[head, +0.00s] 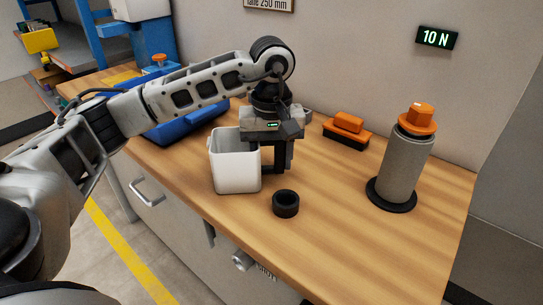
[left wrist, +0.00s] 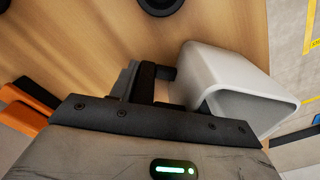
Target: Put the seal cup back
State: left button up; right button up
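The seal cup (head: 237,172) is a white, open-topped square cup with a dark handle on its right side. It stands upright over the bench near the front edge; I cannot tell whether its base touches the wood. My left gripper (head: 280,158) points down just right of the cup, and its fingers appear closed on the handle. In the left wrist view the cup (left wrist: 205,75) is at the right, with the dark handle (left wrist: 147,82) running to the fingers. The fingertips are partly hidden. My right gripper is out of view.
A black ring (head: 286,203) lies just in front of the gripper. A grey cylinder (head: 402,168) with an orange top stands on a black base at right. An orange-and-black block (head: 346,130) lies near the wall. The right-front wood is clear.

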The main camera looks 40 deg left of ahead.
pick_arm(q)
jog(key=o, duration=0.4)
jog(key=shift+o, duration=0.2)
jog(key=shift+r, duration=0.55)
notch_tip(320, 180, up, 10)
jog(key=shift+p, duration=0.85)
jog(key=shift+r, duration=0.55)
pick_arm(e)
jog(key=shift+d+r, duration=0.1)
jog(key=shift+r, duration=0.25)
pick_arm(q)
jog(key=shift+r, duration=0.1)
